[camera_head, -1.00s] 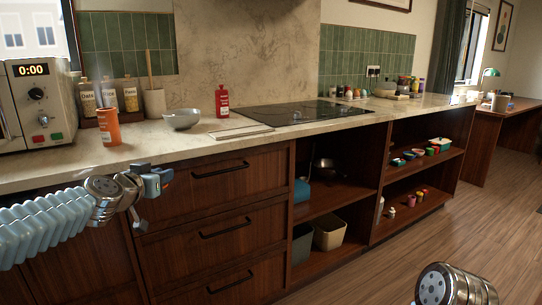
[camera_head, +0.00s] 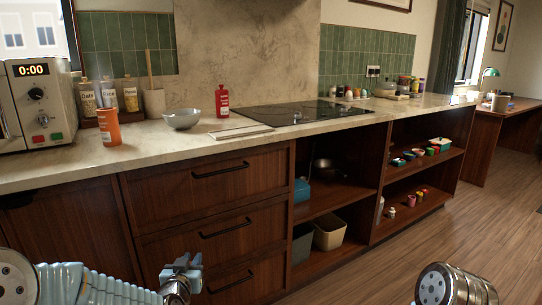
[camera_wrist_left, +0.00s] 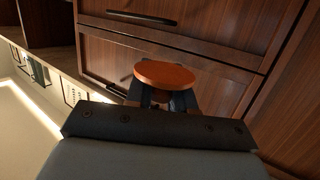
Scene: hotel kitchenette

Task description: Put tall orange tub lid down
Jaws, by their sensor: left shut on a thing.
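An open-looking tall orange tub (camera_head: 108,127) stands upright on the counter, right of the microwave. My left gripper (camera_head: 184,266) is low in front of the drawers, well below the counter top and away from the tub. In the left wrist view my left gripper (camera_wrist_left: 160,101) is shut on the round, flat orange lid (camera_wrist_left: 170,74), with drawer fronts behind it. I cannot make out the lid in the head view. Of my right arm only a metal link shows at the bottom right; its gripper is out of view.
The counter (camera_head: 160,133) holds a microwave (camera_head: 38,103), jars, a grey bowl (camera_head: 181,118), a red bottle (camera_head: 222,101) and a cooktop (camera_head: 290,113). Bare counter shows in front of the tub and bowl. Drawers (camera_head: 215,190) and open shelves are below; the floor at right is clear.

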